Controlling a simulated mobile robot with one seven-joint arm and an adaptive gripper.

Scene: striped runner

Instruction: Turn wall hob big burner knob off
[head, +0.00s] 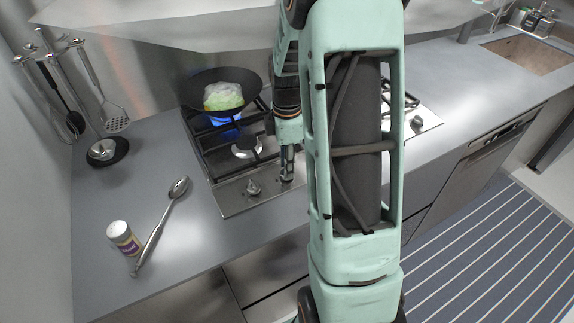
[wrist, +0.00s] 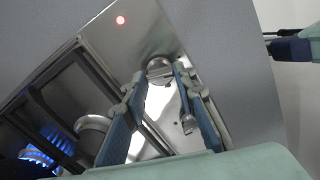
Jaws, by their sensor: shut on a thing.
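The hob (head: 230,197) is set in the grey counter, with a blue flame (head: 226,119) lit under a pan at its back; the flame also shows in the wrist view (wrist: 36,155). My gripper (head: 287,180) reaches down to the front panel, right of a free knob (head: 253,188). In the wrist view my gripper (wrist: 158,75) is shut on a round silver knob (wrist: 159,68) between its fingertips. The free knob (wrist: 188,123) shows beside the right finger. My gripper hides most of the held knob in the head view. I cannot read either knob's setting.
The black pan (head: 192,90) holds something pale green. My arm hides part of the hob. The sink (head: 530,55) is at the far right.

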